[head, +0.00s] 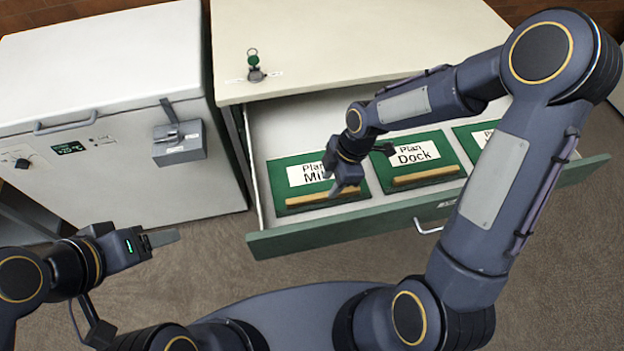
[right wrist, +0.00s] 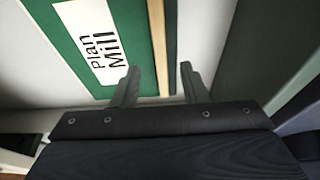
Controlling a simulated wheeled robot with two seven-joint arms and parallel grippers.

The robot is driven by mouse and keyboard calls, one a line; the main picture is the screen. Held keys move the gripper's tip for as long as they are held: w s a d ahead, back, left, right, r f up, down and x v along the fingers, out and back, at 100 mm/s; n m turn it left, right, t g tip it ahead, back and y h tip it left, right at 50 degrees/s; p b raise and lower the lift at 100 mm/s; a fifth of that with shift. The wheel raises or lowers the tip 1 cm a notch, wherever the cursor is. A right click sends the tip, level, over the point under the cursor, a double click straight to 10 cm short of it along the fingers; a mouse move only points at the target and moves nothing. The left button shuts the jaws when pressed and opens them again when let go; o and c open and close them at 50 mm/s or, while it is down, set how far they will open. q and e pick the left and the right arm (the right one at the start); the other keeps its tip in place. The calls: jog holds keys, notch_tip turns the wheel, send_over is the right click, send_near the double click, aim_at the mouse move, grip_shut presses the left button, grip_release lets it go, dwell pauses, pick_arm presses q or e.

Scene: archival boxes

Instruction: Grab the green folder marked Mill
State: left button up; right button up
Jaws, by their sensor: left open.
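The green folder marked "Plan Mill" (head: 288,191) lies flat in the left part of the open drawer (head: 300,241), with a white label and a wooden bar (head: 305,200) along its near edge. My right gripper (head: 345,188) is over the bar's right part and hides some of the label. In the right wrist view the Mill folder (right wrist: 72,45) is at the upper left, and its bar (right wrist: 160,45) shows between the two spread, empty fingers (right wrist: 159,75). I cannot tell whether they touch it. My left gripper (head: 165,238) is open and empty, left of the drawer.
A green folder marked "Plan Dock" (head: 447,155) lies right of Mill, and another green folder (head: 468,135) lies beyond it, partly hidden by my right arm. The cream cabinet top (head: 350,45) carries a green-tagged key (head: 254,62). A white chest (head: 110,50) stands at left.

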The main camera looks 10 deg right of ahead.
aim_at(324, 194)
jog(key=x, duration=0.5)
jog(key=shift+r, duration=0.1)
grip_shut()
